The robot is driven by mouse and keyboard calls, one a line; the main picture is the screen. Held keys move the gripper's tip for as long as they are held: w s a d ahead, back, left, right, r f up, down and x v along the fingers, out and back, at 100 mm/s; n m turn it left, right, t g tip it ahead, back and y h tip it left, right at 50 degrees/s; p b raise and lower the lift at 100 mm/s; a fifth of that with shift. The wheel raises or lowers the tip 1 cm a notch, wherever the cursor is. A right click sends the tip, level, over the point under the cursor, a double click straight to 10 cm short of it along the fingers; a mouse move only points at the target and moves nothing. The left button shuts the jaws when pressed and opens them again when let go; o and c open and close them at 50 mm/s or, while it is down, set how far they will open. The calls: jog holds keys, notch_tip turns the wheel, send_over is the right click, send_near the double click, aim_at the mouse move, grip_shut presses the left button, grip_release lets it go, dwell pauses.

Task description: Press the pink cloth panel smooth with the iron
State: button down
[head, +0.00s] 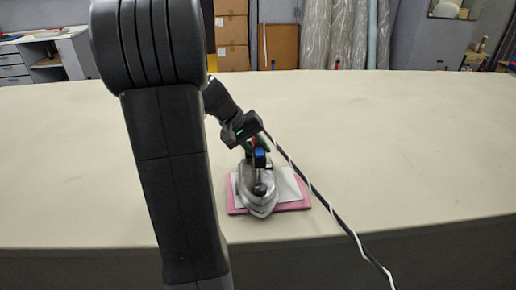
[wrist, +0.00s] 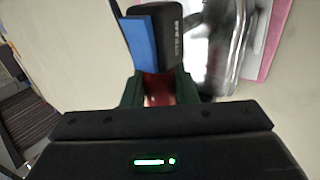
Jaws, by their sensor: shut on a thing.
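The iron (head: 259,195) has a silvery body and stands over the pink cloth panel (head: 293,206) near the table's front edge in the head view. A pale grey-white sheet (head: 290,184) lies on the panel, partly under the iron. My gripper (head: 256,148) is above the iron and shut on its handle. In the wrist view, the black handle with a blue part (wrist: 147,42) sits between the gripper's fingers (wrist: 160,92). The iron's silvery body (wrist: 226,45) and a pink strip of the panel (wrist: 266,40) show at the right. The iron hides much of the panel, and I cannot tell whether its sole touches the cloth.
A black-and-white cord (head: 330,209) runs from the iron over the table's front edge at right. The long cream table (head: 410,140) is clear on both sides. Boxes (head: 231,35) and rolls (head: 340,35) stand behind it.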

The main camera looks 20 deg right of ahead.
jog(key=shift+w+r+p, duration=0.1)
jog(key=shift+r+p, duration=2.5)
jog(key=shift+r, duration=1)
jog(key=shift+d, duration=0.15)
